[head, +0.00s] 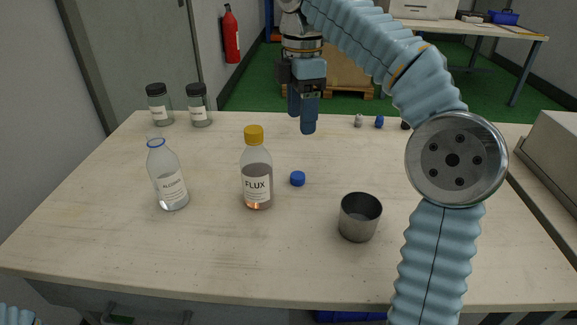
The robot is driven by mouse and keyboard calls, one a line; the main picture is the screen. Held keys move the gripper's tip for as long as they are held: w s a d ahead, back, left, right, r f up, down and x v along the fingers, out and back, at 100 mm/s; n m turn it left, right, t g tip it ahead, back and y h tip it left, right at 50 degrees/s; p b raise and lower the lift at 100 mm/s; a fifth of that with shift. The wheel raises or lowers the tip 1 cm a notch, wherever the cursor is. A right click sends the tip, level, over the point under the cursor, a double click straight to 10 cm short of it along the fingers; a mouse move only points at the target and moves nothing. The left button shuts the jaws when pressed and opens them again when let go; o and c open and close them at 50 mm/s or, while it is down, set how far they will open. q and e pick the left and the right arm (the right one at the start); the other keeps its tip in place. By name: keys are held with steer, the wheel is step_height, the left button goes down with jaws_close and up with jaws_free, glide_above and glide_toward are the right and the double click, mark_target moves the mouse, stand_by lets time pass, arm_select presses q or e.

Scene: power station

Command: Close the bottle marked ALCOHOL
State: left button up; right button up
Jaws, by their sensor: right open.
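The ALCOHOL bottle (168,176) stands upright at the left of the table, clear, with a bare blue-ringed neck and no cap on it. A blue cap (298,179) lies on the table to the right of the FLUX bottle (257,175), which has a yellow cap. My right gripper (306,122) is open and empty, pointing down over the table behind the blue cap and apart from it. My left gripper is out of view; only a bit of blue sleeve shows at the lower left corner.
A metal cup (360,217) stands at the front right of the cap. Two dark-lidded jars (159,106) stand at the back left. Small items, including a blue one (379,122), lie at the back edge. A grey case (552,160) is at the right. The table (110,240) is clear at front left.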

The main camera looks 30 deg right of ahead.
steer(key=shift+s, duration=0.1)
steer(key=b, duration=0.3)
glide_above(298, 175)
step_height(298, 175, down, 8)
steer(key=shift+d+f, duration=0.1)
steer(key=shift+d, duration=0.05)
steer(key=shift+f, duration=0.2)
step_height(298, 175, down, 5)
steer(key=shift+f+b, duration=0.1)
steer(key=shift+b, duration=0.7)
steer(key=c, duration=1.1)
